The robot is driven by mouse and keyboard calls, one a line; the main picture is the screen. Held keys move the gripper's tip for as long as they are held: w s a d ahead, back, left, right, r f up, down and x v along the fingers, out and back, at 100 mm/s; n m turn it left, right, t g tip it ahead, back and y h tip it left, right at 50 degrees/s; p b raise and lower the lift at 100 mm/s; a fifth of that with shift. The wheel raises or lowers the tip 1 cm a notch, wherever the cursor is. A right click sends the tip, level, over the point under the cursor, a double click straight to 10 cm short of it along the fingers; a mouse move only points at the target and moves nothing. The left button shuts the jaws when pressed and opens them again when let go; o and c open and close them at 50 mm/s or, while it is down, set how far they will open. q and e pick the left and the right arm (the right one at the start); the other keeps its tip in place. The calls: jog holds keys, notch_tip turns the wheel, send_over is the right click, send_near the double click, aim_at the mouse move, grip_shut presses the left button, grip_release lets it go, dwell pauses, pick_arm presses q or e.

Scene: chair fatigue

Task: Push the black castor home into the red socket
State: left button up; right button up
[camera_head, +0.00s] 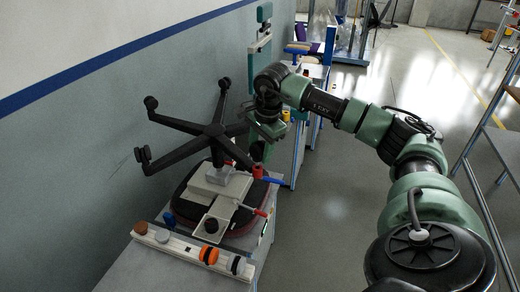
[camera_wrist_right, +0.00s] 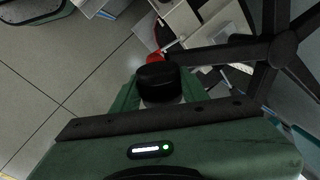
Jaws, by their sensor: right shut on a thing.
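My right gripper (camera_head: 260,148) points down beside the right side of the black five-legged chair base (camera_head: 215,131). In the right wrist view my right gripper (camera_wrist_right: 157,92) is shut on the black castor (camera_wrist_right: 157,76), which sits between the green fingers. The red socket (camera_wrist_right: 154,57) shows just past the castor, near a leg end of the base; whether they touch cannot be told. In the head view the red socket (camera_head: 257,172) lies just below the gripper, and the held castor is hidden there. My left gripper is in neither view.
The base stands on a light fixture (camera_head: 220,183) over a dark red-edged seat. A red-tipped lever (camera_head: 250,209) sticks out at the front right. A white rack (camera_head: 185,246) with brown, orange and dark wheels lies at the front. The wall is close on the left; floor is open right.

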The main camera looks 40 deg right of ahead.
aim_at(260, 158)
jog(key=shift+f+b, duration=1.1)
jog(key=shift+f, duration=0.55)
jog(key=o, duration=1.3)
jog(key=shift+o, duration=0.2)
jog(key=shift+r, duration=0.6)
jog(key=r, duration=0.2)
jog(key=s+r+b, duration=0.1)
jog(key=r, duration=0.3)
jog(key=shift+s+r+b, duration=0.25)
jog(key=shift+r+b, duration=0.05)
